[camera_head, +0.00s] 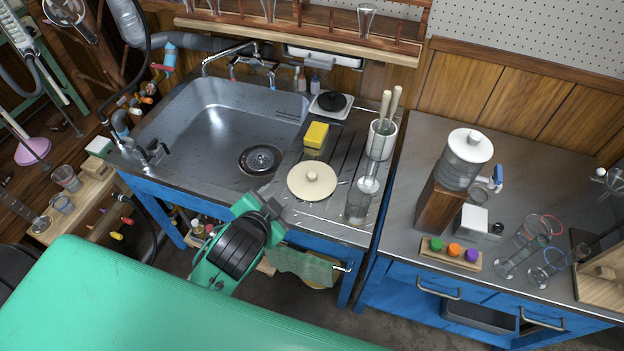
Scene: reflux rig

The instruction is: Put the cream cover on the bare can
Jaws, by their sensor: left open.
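The cream cover (312,181), a round disc with a small knob on top, lies on the ridged drainboard right of the sink. My left gripper (262,206) is open and empty, just in front of and left of the cover, apart from it. I cannot tell for sure which vessel is the bare can. A pale open cylinder (381,143) with two wooden handles sticking out stands behind and right of the cover. A clear open glass vessel (357,207) stands right of the cover. My right gripper is not in view.
A yellow sponge (316,135) and a black lid-like piece on a white square (331,102) lie behind the cover. The steel sink (215,125) is at left. On the right bench stand a white-topped clear jar (465,160), a rack of coloured caps (451,254) and glassware.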

